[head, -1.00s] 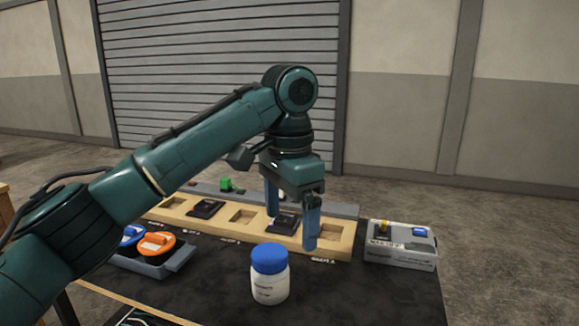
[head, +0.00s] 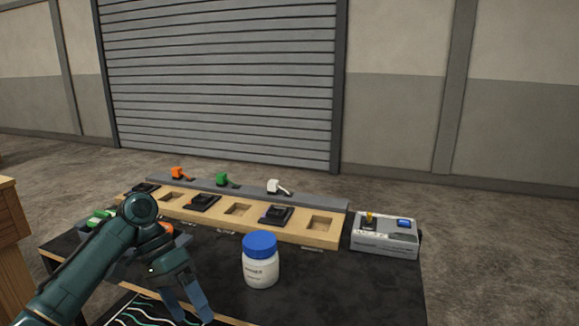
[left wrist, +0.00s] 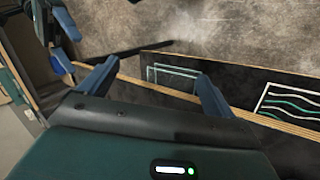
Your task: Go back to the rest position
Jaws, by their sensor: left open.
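My left gripper (head: 192,306) hangs low at the front edge of the black table, left of the white bottle. Its blue fingers are apart with nothing between them; they also show in the left wrist view (left wrist: 154,86), over the table edge.
A white bottle with a blue lid (head: 260,262) stands on the black table (head: 330,285). A grey box (head: 384,238) is at right. A grey rail with orange, green and white levers (head: 275,187) is behind. My left arm partly covers a tray at left.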

